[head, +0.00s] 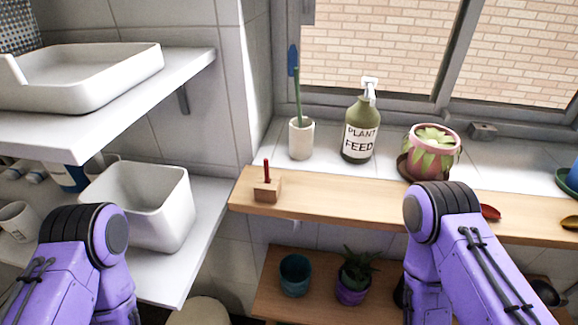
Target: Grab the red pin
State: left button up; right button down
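The red pin (267,169) stands upright in a small wooden block (267,189). The block sits near the left end of the wooden shelf (330,205) below the window. My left arm shows at the lower left and my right arm at the lower right, both as purple links with black joints. Neither gripper shows in the head view, so their fingers are out of sight. Nothing is seen touching the pin or its block.
A white cup with a green stem (301,139), a green plant feed bottle (360,128) and a pink potted plant (432,152) stand on the sill behind. A white bin (143,205) is at left. Two pots (295,275) (353,285) sit below.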

aim_at(266, 161)
jog(key=u, duration=0.05)
jog(key=k, duration=0.5)
jog(key=u, duration=1.95)
jog(key=k, duration=1.05)
jog(key=z, duration=1.75)
jog(key=i, duration=0.5)
jog(key=z, duration=0.1)
